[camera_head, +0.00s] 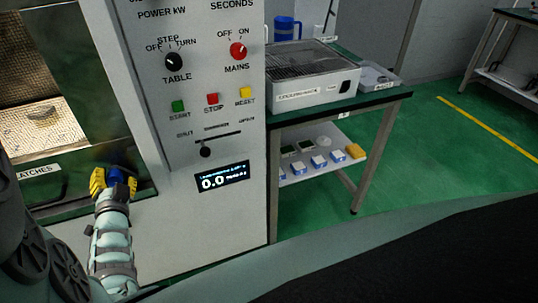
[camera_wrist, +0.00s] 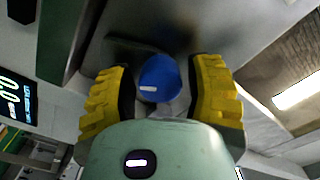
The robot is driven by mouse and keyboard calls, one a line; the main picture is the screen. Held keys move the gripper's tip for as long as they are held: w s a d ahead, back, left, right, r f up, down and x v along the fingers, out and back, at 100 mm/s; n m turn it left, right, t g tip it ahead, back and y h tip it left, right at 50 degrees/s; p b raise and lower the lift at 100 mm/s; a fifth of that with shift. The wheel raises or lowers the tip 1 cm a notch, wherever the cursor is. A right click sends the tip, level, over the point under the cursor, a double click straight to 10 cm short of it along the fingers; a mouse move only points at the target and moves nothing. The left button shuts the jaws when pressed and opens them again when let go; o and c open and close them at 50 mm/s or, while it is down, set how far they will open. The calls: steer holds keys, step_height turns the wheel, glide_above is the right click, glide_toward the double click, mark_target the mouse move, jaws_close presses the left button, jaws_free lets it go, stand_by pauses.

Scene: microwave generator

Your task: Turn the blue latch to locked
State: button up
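The blue latch (camera_head: 119,174) is on the front of the microwave cabinet, at the lower right of the door opening. In the wrist view its round blue knob (camera_wrist: 160,78) carries a short white mark and sits between my two yellow fingers. My gripper (camera_head: 115,184) is at the latch, with a finger on either side. In the wrist view my gripper (camera_wrist: 164,98) is spread, with narrow gaps seeming to show beside the knob. I cannot tell whether either finger touches it. In the head view the fingers hide part of the latch.
The "LATCHES" label (camera_head: 38,171) is left of the latch. The control panel (camera_head: 212,140) with knobs, buttons, a slider and a 0.0 display (camera_head: 222,176) is to the right. A green-topped bench (camera_head: 384,97) stands farther right, with open green floor (camera_head: 430,165) beyond.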

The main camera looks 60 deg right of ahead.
steer(key=c, duration=0.8)
jaws_close()
steer(key=shift+n+p, duration=0.3)
steer(key=shift+n, duration=0.1)
steer(key=n+p, duration=0.2)
steer(key=shift+r+n, duration=0.1)
steer(key=shift+n, duration=0.3)
steer(key=n+p, duration=0.2)
steer(key=n, duration=0.3)
steer(key=n+p, duration=0.1)
steer(key=n, duration=0.2)
steer(key=shift+n, duration=0.3)
steer(key=shift+a+f+n, duration=0.1)
steer(key=shift+f+n, duration=0.15)
steer(key=shift+n, duration=0.55)
steer(key=shift+s, duration=0.1)
steer(key=shift+n, duration=0.4)
stand_by(0.9)
